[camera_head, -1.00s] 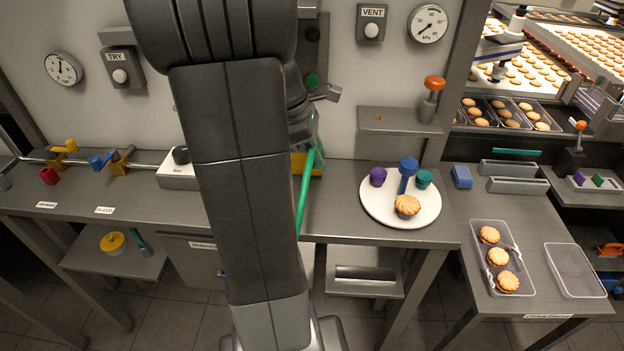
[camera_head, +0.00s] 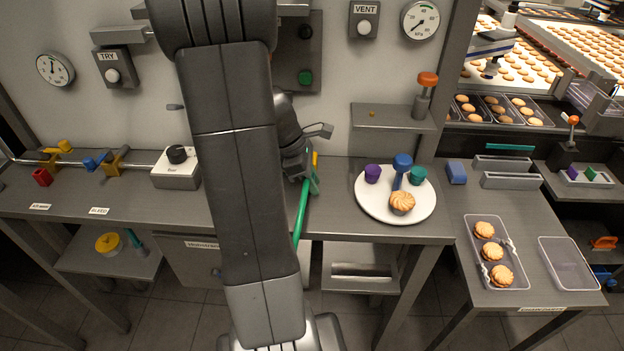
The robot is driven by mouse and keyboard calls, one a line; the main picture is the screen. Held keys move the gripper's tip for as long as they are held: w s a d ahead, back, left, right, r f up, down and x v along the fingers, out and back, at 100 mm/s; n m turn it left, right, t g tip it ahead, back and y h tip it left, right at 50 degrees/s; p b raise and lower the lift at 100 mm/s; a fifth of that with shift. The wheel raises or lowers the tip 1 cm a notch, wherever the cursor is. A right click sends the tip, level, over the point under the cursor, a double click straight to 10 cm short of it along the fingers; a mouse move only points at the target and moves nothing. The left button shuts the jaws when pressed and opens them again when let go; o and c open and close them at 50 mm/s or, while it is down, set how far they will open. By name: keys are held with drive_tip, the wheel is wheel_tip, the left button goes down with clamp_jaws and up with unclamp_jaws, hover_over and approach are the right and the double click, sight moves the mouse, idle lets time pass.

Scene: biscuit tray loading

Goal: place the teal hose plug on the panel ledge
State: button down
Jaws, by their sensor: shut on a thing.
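My gripper (camera_head: 300,170) is partly hidden behind my arm, low over the table beside a yellow thing. It is shut on the teal hose plug (camera_head: 313,182), of which only a small part shows. A green-teal hose (camera_head: 300,215) runs down from there over the table's front edge. The panel ledge (camera_head: 386,117) is a grey shelf on the wall, up and right of my gripper. An orange-topped handle stands at its right end, and the rest of its top looks mostly clear.
A white plate (camera_head: 366,206) with purple, blue and teal pieces and a tart stands on the table to the right. A white box with a black knob (camera_head: 176,170) stands left of my arm. The wall panel (camera_head: 314,30) behind is partly covered by my arm.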

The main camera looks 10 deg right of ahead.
drive_tip(key=c, duration=1.2)
unclamp_jaws()
drive_tip(key=shift+o, duration=0.2)
drive_tip(key=shift+r, duration=0.25)
drive_tip(key=v, duration=1.2)
drive_tip(key=shift+f, duration=0.25)
drive_tip(key=x, duration=1.1)
drive_tip(key=shift+s+d+f, duration=0.1)
drive_tip(key=shift+d+f, duration=0.05)
drive_tip(key=shift+f, duration=0.15)
drive_tip(key=shift+d+r+p, duration=0.1)
drive_tip(key=shift+p, duration=0.2)
drive_tip(key=shift+r, duration=1.45)
